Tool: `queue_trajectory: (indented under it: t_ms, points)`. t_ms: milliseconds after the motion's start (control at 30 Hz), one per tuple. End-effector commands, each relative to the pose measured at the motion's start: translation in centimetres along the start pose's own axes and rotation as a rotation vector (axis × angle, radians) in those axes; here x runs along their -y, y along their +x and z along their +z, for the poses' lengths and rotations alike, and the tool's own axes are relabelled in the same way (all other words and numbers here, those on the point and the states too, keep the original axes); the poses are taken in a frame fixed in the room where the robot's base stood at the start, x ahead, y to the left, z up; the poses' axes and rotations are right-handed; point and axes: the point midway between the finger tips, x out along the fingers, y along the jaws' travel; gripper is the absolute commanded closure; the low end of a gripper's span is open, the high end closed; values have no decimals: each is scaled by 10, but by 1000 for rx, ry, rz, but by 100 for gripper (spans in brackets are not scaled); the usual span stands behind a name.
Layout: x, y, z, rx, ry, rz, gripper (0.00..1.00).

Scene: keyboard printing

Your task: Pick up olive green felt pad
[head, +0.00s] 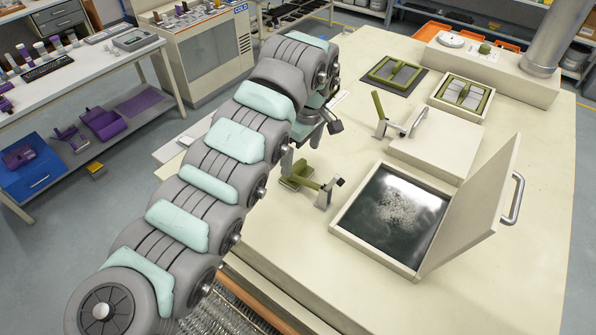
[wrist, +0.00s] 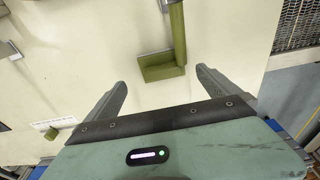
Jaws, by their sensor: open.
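The olive green felt pad (wrist: 158,72) lies on the cream bench in the wrist view, just ahead of my fingers. A green lever handle (wrist: 178,36) partly overlaps its right side. In the head view the pad (head: 294,181) sits at the near left of the bench, below my arm's end, with the green lever (head: 320,184) against its right. My gripper (wrist: 160,78) is open and empty, its two grey fingers spread to either side of the pad in the picture. The gap between fingers and pad is hard to judge.
A dark glass plate (head: 388,216) in a cream frame with a raised lid (head: 472,210) is right of the pad. Bare bench top lies in front and at far right.

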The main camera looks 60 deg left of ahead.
Motion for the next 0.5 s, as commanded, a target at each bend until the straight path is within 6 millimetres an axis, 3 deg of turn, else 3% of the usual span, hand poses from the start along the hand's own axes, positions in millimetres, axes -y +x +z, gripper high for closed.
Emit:
queue_trajectory:
  t_ms: [233,500]
  points:
    - [4,17,-3,0,-1,-2,0]
    - [7,54,-4,1,2,-2,0]
